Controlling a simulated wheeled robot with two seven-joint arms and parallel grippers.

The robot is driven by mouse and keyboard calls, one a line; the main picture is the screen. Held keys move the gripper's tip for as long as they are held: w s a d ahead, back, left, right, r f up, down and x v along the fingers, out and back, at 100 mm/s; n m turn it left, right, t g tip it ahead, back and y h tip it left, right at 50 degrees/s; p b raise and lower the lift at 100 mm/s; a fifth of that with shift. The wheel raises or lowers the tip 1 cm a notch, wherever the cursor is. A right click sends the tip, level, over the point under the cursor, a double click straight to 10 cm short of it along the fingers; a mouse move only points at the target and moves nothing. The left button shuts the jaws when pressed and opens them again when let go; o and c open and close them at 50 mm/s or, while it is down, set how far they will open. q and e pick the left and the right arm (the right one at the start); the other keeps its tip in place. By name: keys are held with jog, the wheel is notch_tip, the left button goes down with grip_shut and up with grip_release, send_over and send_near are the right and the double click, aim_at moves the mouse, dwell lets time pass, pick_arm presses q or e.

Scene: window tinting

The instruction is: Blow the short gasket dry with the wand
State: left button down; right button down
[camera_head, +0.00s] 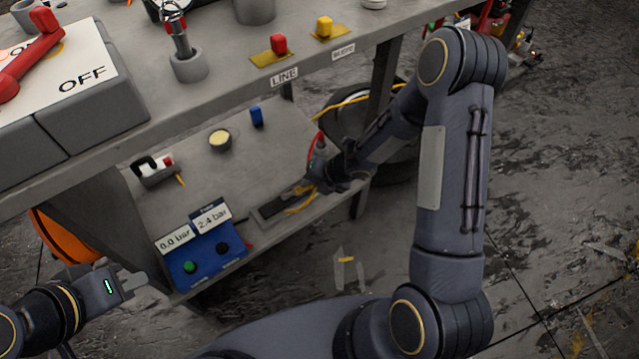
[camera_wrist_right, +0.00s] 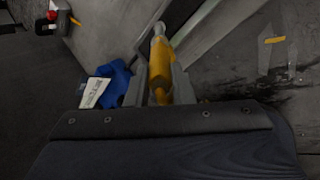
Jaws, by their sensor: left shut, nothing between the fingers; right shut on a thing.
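My right gripper (camera_head: 318,185) is low over the right end of the lower shelf, its fingers small and partly hidden by the arm. In the right wrist view it is shut on a yellow tool with a grey tip (camera_wrist_right: 160,62), which looks like the wand. Yellow parts show beside a dark flat tray (camera_head: 268,212) on the shelf. I cannot make out the short gasket for sure in either view. My left gripper (camera_head: 132,283) is shut and empty at the lower left, in front of the shelf.
A red-and-black tool (camera_head: 155,170), a yellow-topped tin (camera_head: 220,139) and a blue item (camera_head: 257,116) stand further back. The upper bench (camera_head: 215,95) overhangs the shelf.

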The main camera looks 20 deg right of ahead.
jog(key=shift+a, duration=0.3)
jog(key=a+b, duration=0.1)
jog(key=s+a+b, duration=0.1)
jog(key=b, duration=0.1)
jog(key=shift+a+f, duration=0.2)
jog(key=shift+a+r, duration=0.15)
jog(key=shift+a, duration=0.2)
jog(key=a+b, duration=0.1)
jog(key=s+a+b, duration=0.1)
jog(key=a+b, duration=0.1)
jog(key=shift+s+a, duration=0.1)
jog(key=shift+r, duration=0.15)
notch_tip(320, 180, up, 6)
jog(key=p, duration=0.6)
